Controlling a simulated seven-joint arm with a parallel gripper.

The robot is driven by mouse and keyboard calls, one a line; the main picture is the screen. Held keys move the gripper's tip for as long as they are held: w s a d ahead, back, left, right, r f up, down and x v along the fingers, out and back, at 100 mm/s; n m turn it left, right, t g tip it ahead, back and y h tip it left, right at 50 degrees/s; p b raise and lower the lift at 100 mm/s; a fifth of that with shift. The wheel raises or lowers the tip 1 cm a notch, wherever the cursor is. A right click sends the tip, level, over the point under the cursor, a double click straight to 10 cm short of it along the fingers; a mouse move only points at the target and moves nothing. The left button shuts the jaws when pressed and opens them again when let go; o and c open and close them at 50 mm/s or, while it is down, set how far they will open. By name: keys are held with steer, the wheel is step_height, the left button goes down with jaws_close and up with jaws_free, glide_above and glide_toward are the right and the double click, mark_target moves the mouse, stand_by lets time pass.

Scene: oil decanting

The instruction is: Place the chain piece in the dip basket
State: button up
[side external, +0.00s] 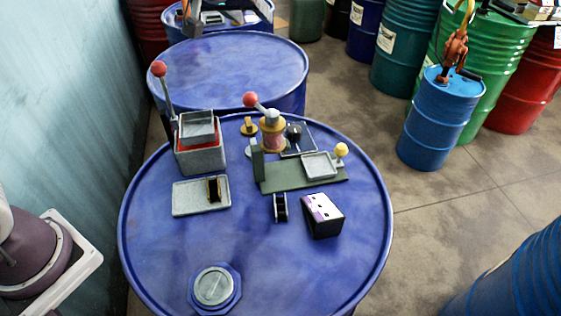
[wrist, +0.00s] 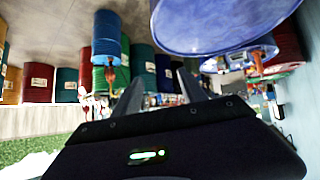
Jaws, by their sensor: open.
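A small dark piece with two side plates (side external: 280,207) stands on the blue drum top, and a black and gold piece (side external: 214,189) rests on a shallow grey tray (side external: 187,199). I cannot tell for sure which is the chain piece. A grey open-topped box, seemingly the dip basket (side external: 197,127), sits over a red and grey container (side external: 200,157) beside a red-knobbed lever. My gripper (wrist: 160,90) is open and looks empty in the wrist view, with its two dark fingers apart.
A green-grey plate fixture (side external: 288,180) with a small square pan (side external: 319,165) stands right of the tray. A dark block with a purple and white face (side external: 323,213) and a hexagonal blue piece with a round metal lid (side external: 215,288) flank clear drum top. Other drums stand behind.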

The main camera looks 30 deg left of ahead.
steer(key=s+d+f+n+g, duration=0.35)
steer(key=s+d+g, duration=0.3)
steer(key=d, duration=0.25)
steer(key=g+h, duration=0.2)
steer(key=g, duration=0.2)
glide_above(280, 201)
steer(key=shift+n, duration=0.25)
step_height(280, 201, down, 24)
steer(key=shift+r, duration=0.1)
jaws_close()
